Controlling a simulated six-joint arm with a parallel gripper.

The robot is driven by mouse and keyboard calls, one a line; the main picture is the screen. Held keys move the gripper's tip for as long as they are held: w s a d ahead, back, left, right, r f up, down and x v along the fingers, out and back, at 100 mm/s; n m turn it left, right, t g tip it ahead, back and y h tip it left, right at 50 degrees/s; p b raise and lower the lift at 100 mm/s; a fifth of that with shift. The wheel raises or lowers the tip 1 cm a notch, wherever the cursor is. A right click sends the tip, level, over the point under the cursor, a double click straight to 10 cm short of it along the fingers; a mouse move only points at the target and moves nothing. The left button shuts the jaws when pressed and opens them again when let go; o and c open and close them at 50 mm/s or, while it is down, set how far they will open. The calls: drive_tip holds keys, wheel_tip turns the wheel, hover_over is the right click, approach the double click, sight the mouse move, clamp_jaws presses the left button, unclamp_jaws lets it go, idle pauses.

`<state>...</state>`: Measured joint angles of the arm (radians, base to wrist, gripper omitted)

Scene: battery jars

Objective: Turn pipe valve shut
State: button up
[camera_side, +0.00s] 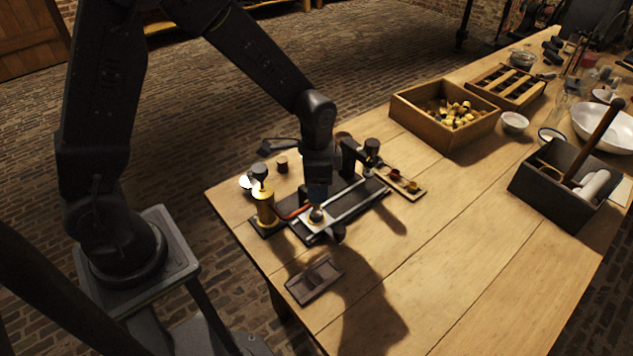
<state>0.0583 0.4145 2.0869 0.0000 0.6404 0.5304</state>
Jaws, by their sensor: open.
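A small apparatus stands on a dark base (353,208) near the table's left corner. It has an upright brass cylinder (265,207) with a dark round top, and a reddish pipe (293,212) that runs right from the cylinder. A pale rod lies along the base. I cannot make out a valve handle for certain; a small dark rounded part with a light spot sits at the pipe's right end, under my gripper. My gripper (317,203) points down over this spot, open. Its fingertips are small and dark, and I cannot tell whether they touch anything.
A dark shallow tray (298,290) lies in front of the apparatus, and a narrow wooden strip with small pieces (407,186) behind it. A wooden box of yellowish pieces (399,112) and a dark tool caddy (522,184) stand farther right. The front middle of the table is clear.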

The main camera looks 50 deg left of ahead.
drive_tip(key=c, duration=0.9)
drive_tip(key=shift+c, duration=0.2)
drive_tip(key=shift+n, duration=0.3)
drive_tip(key=n, duration=0.8)
drive_tip(key=shift+n, duration=0.4)
drive_tip(key=n, duration=0.4)
drive_tip(key=shift+n, duration=2.2)
